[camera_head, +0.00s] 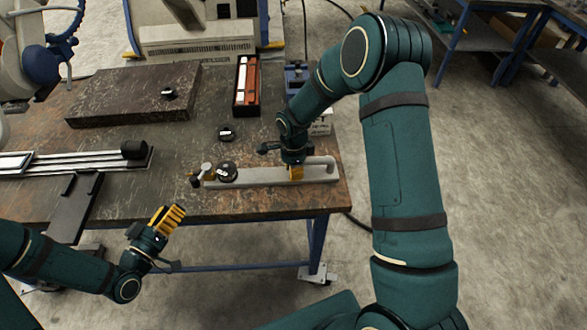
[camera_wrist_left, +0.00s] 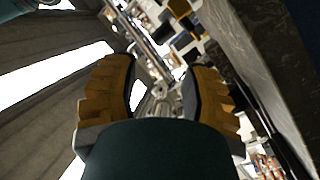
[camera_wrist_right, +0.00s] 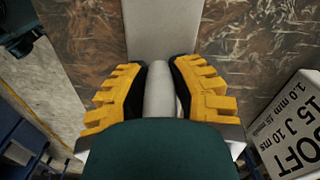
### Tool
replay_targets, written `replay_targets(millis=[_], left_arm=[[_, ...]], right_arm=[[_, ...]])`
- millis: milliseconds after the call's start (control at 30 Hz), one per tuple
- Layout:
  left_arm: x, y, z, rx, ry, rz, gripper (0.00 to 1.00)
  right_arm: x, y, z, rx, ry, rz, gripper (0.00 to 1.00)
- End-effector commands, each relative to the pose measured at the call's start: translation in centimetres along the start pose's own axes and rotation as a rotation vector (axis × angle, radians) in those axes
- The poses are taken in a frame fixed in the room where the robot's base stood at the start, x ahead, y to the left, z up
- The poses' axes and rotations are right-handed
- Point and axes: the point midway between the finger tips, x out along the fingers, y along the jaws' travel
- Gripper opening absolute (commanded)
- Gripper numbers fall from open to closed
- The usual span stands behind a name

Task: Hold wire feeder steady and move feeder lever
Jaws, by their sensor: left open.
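The wire feeder, as I take it, is a long grey bar-shaped device (camera_head: 256,177) lying near the front right corner of the table. It has a black round knob (camera_head: 227,173) and small brass and white parts at its left end. Its raised grey handle (camera_wrist_right: 159,92) is at the right end. My right gripper (camera_head: 296,173) points down over this handle, its yellow fingers closed against both sides in the right wrist view (camera_wrist_right: 160,85). My left gripper (camera_head: 168,217) is open and empty, in front of the table edge, left of and below the device. I cannot tell which part is the lever.
The dark marbled table (camera_head: 180,195) has black knobs (camera_head: 227,133), a red-and-white box (camera_head: 246,84), a dark slab (camera_head: 135,92) and a metal rail (camera_head: 75,160). A printed white box (camera_wrist_right: 288,125) stands close to my right gripper.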

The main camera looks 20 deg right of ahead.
Motion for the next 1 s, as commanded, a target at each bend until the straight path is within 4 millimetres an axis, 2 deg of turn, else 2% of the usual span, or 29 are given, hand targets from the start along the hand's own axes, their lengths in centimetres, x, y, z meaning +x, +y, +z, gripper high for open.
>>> replay_targets(millis=[100,133,433,800,1000], left_arm=[[0.0,0.0,0.0,0.000,0.000,0.000,0.46],[0.0,0.0,0.0,0.000,0.000,0.000,0.55],[0.0,-0.1,-0.2,0.040,-0.004,0.009,0.55],[-1.0,-1.1,-2.0,0.594,-0.060,0.161,0.55],[-0.4,-1.1,-2.1,0.687,-0.067,0.192,0.55]], right_arm=[[0.0,0.0,0.0,0.000,0.000,0.000,0.00],[0.0,0.0,0.0,0.000,0.000,0.000,0.00],[0.0,0.0,0.0,0.000,0.000,0.000,0.00],[0.0,0.0,0.0,0.000,0.000,0.000,0.00],[0.0,0.0,0.0,0.000,0.000,0.000,0.00]])
